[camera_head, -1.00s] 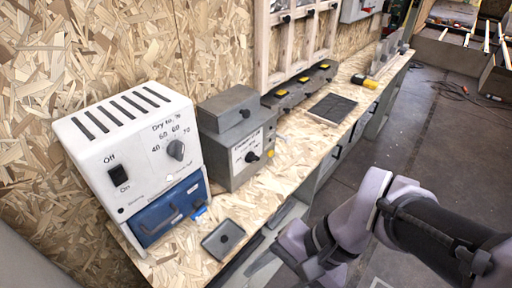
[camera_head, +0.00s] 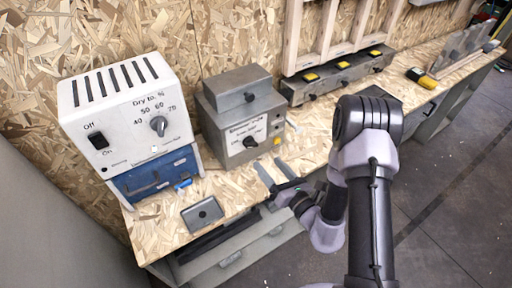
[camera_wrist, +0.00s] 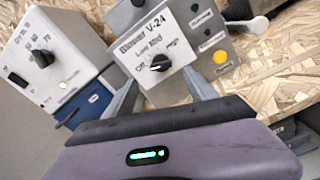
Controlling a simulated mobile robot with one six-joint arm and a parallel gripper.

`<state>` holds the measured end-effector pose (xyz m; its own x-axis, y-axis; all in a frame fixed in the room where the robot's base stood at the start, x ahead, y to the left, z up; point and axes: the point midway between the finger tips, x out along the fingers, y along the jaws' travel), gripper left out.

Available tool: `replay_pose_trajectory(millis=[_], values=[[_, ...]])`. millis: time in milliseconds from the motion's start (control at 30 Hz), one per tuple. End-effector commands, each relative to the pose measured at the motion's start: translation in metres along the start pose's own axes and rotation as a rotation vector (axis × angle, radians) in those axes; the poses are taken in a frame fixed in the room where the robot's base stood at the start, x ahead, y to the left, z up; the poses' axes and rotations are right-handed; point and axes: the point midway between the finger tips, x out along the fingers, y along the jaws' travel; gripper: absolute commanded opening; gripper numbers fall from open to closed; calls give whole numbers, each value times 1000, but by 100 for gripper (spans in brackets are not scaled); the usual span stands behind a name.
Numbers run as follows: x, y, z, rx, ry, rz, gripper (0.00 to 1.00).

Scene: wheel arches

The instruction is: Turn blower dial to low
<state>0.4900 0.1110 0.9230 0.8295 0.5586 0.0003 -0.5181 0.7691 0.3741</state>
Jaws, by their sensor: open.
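The blower dial (camera_head: 250,141) is a small black knob on the front plate of a grey box (camera_head: 224,125). In the wrist view the plate (camera_wrist: 140,28) is marked Off, Low, Med and High around the dial (camera_wrist: 159,62). The dial's mark seems to point left toward Off, but it is small. My gripper (camera_head: 273,170) is open and empty, in front of and below the box. In the wrist view, the fingers of my gripper (camera_wrist: 160,77) stand apart on either side below the dial, not visibly touching it.
A white dryer unit (camera_head: 118,80) with its own dial (camera_head: 158,125) and a blue lower front stands left of the box. A yellow button (camera_wrist: 220,57) sits right of the blower dial.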

Motion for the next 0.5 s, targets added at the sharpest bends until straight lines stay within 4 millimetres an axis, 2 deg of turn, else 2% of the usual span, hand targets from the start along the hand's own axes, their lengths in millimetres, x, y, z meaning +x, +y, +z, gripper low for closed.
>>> replay_pose_trajectory(millis=[100, 200, 333, 500], values=[[34, 2, 0, -2, -1, 7, 65], [57, 2, 0, -2, -1, 6, 65], [77, 0, 0, -1, 0, 3, 65], [86, 0, 0, 0, 1, 2, 65]])
